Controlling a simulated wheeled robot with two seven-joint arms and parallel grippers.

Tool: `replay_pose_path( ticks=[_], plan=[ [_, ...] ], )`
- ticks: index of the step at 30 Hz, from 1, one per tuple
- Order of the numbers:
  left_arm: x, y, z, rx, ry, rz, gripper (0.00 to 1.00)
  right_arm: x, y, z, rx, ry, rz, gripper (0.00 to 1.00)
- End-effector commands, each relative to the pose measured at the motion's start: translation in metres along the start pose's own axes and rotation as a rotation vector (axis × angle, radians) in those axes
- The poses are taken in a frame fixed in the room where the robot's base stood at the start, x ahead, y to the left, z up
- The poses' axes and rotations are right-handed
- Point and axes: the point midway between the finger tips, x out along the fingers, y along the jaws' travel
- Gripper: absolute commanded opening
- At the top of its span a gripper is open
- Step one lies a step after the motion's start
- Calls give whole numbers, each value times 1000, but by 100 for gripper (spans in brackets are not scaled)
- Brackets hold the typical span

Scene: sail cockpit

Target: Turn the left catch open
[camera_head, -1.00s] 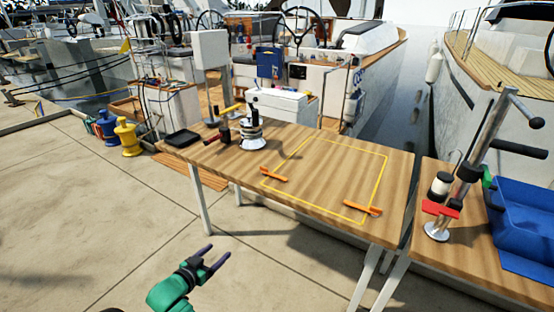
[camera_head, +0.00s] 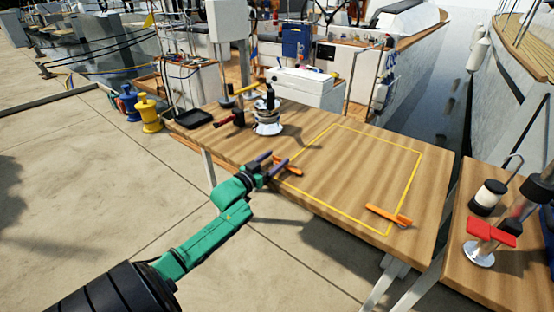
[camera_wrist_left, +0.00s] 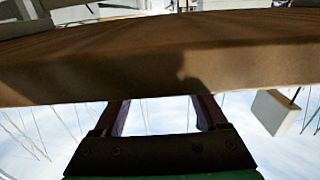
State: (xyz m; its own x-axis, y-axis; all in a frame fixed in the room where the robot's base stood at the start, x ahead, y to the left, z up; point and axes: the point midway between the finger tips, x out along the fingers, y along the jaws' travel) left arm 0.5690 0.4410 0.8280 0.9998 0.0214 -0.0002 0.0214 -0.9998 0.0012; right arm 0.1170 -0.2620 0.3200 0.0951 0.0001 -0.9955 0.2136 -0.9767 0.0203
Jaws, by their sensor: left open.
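The left catch (camera_head: 291,169) is an orange bar at the near left corner of the yellow outline on the wooden table. A second orange catch (camera_head: 388,217) lies at the near right corner. My left gripper (camera_head: 276,159) is open, its dark fingers reaching to the table's front edge beside the left catch and partly covering it. Whether they touch it, I cannot tell. In the left wrist view the open fingers (camera_wrist_left: 164,106) point at the brown table edge (camera_wrist_left: 150,75), with nothing seen between them. The catch does not show there.
The yellow-outlined panel (camera_head: 350,170) is bare. A chrome winch (camera_head: 267,124), a red-handled tool (camera_head: 232,119) and a black tray (camera_head: 193,118) stand on the table's left part. A second table (camera_head: 452,270) with a red-handled stand (camera_head: 490,232) is at right.

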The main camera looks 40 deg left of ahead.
Motion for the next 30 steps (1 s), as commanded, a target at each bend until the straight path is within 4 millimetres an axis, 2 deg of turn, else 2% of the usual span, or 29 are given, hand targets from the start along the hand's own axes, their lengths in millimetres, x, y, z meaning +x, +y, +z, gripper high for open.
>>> replay_pose_path(
  ticks=[4, 11, 13, 17, 18, 30],
  plan=[
    [14, 0, 0, 2, 0, 0, 75, 2, 0, 0, 0, 1, 0, 50],
    [16, 0, 0, 2, -1, 0, 75, 2, -2, 0, 2, 0, -2, 50],
    [16, 0, 0, 2, -1, 0, 56, 2, -3, 0, 2, 0, -4, 50],
    [15, 0, 0, 1, -1, 0, 6, 2, -5, 1, 3, -1, -7, 50],
    [15, 0, 0, 1, -1, 0, 0, 2, -5, 1, 3, -1, -7, 50],
    [15, 0, 0, 1, -1, 0, 0, 2, -5, 2, 2, -3, -7, 50]
  ],
)
